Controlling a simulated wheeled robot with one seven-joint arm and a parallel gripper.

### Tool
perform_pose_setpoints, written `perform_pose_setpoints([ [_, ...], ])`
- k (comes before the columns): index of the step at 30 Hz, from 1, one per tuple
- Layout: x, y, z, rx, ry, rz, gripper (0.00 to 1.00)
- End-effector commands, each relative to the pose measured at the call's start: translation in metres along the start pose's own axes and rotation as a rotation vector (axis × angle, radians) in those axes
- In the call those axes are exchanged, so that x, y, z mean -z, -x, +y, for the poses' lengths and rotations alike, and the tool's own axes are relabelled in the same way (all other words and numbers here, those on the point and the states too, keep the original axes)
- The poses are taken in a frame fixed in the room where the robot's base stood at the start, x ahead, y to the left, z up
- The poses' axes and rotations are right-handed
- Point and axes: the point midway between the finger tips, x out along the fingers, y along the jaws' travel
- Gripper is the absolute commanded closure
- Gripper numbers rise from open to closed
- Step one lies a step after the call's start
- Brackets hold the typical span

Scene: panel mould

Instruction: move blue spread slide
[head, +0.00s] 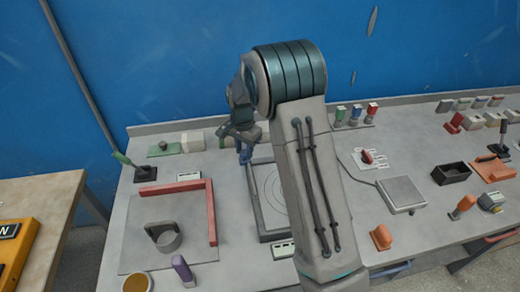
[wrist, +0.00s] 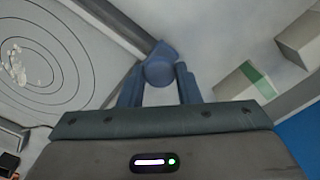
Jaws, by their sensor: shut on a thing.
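The blue spread slide (wrist: 160,70) is a blue piece with a rounded knob, at the edge of a dark-rimmed square plate (wrist: 50,95) marked with concentric rings. My gripper (wrist: 158,78) is shut on the knob, with one blue-grey finger on each side. In the head view, my gripper (head: 243,146) is at the back left corner of the ringed plate (head: 267,193), with a little blue (head: 246,157) showing below it. My arm hides the right part of the plate, and the slide's lower part is hard to make out.
A red L-shaped rail (head: 212,212) and a grey cup (head: 165,237) stand to the left. Pale blocks (head: 192,141) stand behind at left. A grey scale-like plate (head: 402,193) and a black bin (head: 451,173) lie right. A blue wall (head: 160,60) rises behind the bench.

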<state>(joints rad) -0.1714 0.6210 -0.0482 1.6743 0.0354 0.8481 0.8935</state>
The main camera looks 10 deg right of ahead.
Motion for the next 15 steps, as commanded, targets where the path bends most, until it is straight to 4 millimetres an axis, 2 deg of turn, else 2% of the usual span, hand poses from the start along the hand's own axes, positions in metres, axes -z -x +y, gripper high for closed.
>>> perform_pose_setpoints([
  [10,-0.0053,0.0012,-0.0059,0.006,0.002,-0.001,1.00],
  [11,-0.0055,0.0013,-0.0061,0.006,0.002,-0.001,0.62],
  [12,-0.0056,0.0013,-0.0062,0.006,0.002,-0.002,0.51],
  [15,-0.0045,0.0010,-0.0051,0.005,0.001,-0.001,0.48],
])
